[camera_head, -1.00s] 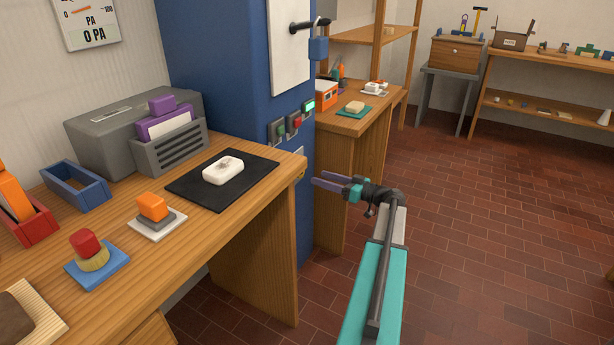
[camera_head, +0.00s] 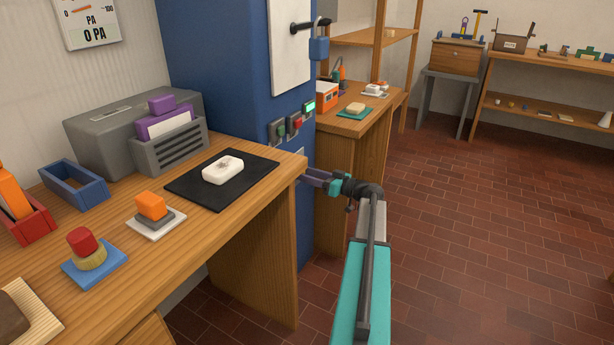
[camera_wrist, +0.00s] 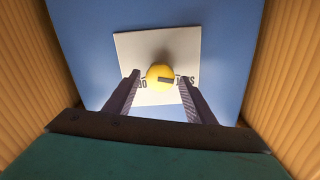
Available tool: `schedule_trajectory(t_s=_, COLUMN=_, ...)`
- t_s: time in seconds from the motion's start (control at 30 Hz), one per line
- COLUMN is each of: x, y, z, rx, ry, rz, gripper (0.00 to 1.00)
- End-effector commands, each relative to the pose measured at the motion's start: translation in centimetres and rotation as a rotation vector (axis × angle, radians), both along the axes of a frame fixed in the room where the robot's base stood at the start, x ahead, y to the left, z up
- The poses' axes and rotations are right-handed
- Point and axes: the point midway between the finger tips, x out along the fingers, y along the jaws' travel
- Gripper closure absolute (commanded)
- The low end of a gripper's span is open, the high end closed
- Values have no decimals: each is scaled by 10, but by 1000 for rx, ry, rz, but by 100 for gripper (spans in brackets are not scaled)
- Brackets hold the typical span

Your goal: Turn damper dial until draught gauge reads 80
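In the head view, my gripper (camera_head: 304,176) reaches the desk's right corner, and the knob is hidden there. The draught gauge (camera_head: 90,22) on the wall at top left reads 0 PA; its top is cut off.
The wooden desk (camera_head: 225,230) on the left holds a black mat (camera_head: 190,190), a white block and several stamps and boxes. A second desk (camera_head: 345,160) stands beyond the blue cabinet. Wooden panels flank the wrist view closely. The brick floor on the right is clear.

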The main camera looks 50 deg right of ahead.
Motion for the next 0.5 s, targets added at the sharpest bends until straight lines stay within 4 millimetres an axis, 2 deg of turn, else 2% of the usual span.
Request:
schedule_trajectory(t_s=0.03, x=0, y=0, z=0, rx=0, ry=0, rz=0, gripper=60)
schedule_trajectory(t_s=0.2, x=0, y=0, z=0, rx=0, ry=0, rz=0, gripper=87)
schedule_trajectory(t_s=0.5, x=-2, y=-1, z=0, rx=20, ry=6, rz=1, gripper=87)
